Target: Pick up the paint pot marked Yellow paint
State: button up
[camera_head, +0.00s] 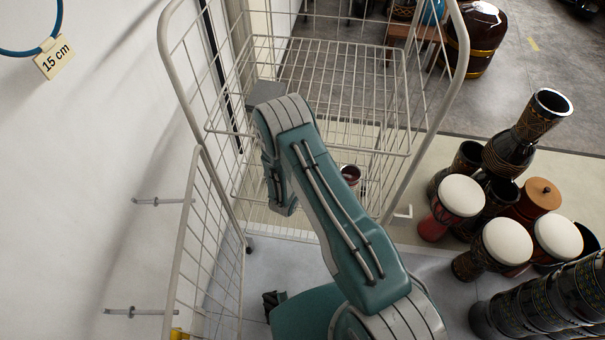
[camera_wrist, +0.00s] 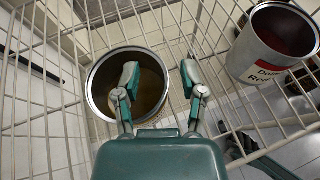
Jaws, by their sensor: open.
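An open metal pot (camera_wrist: 106,80) with a dull yellowish-brown inside sits in the wire basket in the wrist view. No label shows on it, so I cannot read its marking. My gripper (camera_wrist: 159,75) is open and empty. Its left finger overlaps the pot's opening and its right finger appears just outside the right rim; I cannot tell how far above the rim they are. In the head view my arm hides the gripper and this pot.
A second pot (camera_wrist: 272,42), dark red inside with a partly readable red label, stands at right; a dark red pot (camera_head: 350,173) shows beside my arm. Wire cart walls (camera_head: 398,75) surround the space. Several drums (camera_head: 508,241) crowd the floor at right. A white wall (camera_head: 90,180) is at left.

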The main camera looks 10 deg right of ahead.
grip_shut()
